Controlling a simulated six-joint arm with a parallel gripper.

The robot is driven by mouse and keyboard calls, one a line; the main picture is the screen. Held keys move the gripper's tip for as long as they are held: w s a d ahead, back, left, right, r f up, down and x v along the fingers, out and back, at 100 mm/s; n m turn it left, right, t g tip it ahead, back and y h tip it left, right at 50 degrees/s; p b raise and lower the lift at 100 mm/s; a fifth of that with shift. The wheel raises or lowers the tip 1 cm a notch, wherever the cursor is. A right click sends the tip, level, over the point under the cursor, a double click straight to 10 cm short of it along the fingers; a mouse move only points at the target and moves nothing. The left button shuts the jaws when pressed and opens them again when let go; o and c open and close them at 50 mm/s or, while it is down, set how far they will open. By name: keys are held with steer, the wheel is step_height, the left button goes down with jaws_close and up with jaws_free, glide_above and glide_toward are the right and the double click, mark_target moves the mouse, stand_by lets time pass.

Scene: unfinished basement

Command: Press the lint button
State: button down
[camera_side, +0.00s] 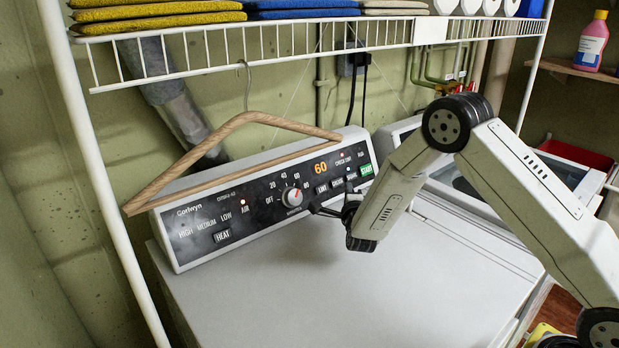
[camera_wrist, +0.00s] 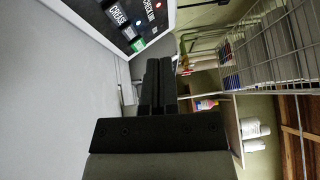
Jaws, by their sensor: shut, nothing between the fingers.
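The lint button (camera_side: 321,188) is a small dark key with white lettering on the sloped black control panel (camera_side: 255,205) of a white dryer. It is leftmost in a short row that ends at the green start button (camera_side: 366,169). My gripper (camera_side: 314,208) is shut and empty, its dark fingertips just below the lint button, close to the panel's lower edge. I cannot tell whether they touch it. In the wrist view my shut fingers (camera_wrist: 159,85) point toward the back, with the panel's crease key (camera_wrist: 118,15) at upper left. The lint button is not visible there.
A wooden hanger (camera_side: 165,178) hangs in front of the panel's left and upper edge from a white wire shelf (camera_side: 270,38). A dial (camera_side: 292,197) sits left of my fingertips. The dryer's flat white top (camera_side: 270,285) is clear.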

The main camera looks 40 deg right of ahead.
mark_target(324, 185)
steer(key=shift+w+f, duration=0.65)
steer(key=shift+w, duration=0.6)
steer(key=shift+w+f, duration=0.6)
steer(key=shift+w, duration=0.7)
steer(key=shift+w+f, duration=0.65)
steer(key=shift+w, duration=0.6)
steer(key=shift+w+f, duration=0.4)
steer(key=shift+w, duration=0.4)
stand_by(0.6)
steer(key=shift+s+r, duration=0.4)
steer(key=shift+s, duration=0.4)
steer(key=shift+s+r, duration=0.1)
stand_by(0.4)
steer(key=shift+s+r, duration=0.35)
steer(key=shift+s, duration=0.35)
steer(key=shift+s+r, duration=0.3)
steer(key=shift+s, duration=0.45)
steer(key=shift+s+r, duration=0.35)
steer(key=shift+s, duration=0.35)
steer(key=shift+a, duration=0.1)
